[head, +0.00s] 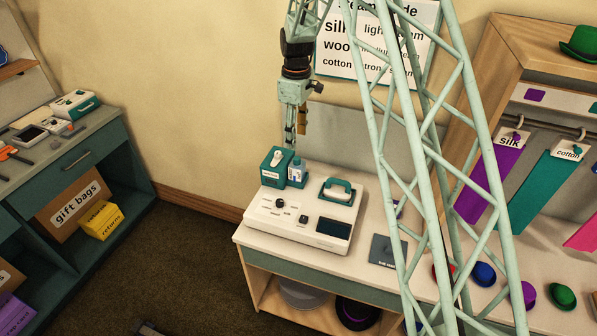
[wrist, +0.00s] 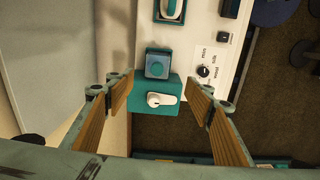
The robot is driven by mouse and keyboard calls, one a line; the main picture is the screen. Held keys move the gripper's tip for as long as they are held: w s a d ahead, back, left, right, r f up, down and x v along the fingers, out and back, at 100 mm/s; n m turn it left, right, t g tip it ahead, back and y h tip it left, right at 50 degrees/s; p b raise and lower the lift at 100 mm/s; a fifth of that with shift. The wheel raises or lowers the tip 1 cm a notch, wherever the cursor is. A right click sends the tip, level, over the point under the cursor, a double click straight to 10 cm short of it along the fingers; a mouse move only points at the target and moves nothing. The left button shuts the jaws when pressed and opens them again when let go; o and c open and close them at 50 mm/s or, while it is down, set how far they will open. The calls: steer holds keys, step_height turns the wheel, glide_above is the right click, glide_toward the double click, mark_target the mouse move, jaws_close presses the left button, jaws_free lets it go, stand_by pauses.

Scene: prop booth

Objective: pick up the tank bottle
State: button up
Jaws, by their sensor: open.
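A grey panel stands behind the counter. A hat rack stands at the right.

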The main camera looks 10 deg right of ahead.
mark_target(297, 158)
steer(key=shift+w+d+f+n, duration=0.15)
steer(key=shift+w+f, duration=0.15)
steer(key=shift+f, duration=0.4)
steer(key=shift+w+f+n, duration=0.15)
steer(key=shift+w+f, duration=0.1)
steer(key=shift+f, duration=0.45)
steer(key=shift+f+p, duration=0.7)
steer(key=shift+f, duration=3.6)
steer(key=shift+s+f+p, duration=0.15)
steer(key=shift+f+p, duration=0.5)
steer(key=shift+f, duration=1.9)
steer(key=shift+c, duration=0.3)
steer(key=c, duration=0.8)
steer(key=shift+c, duration=1)
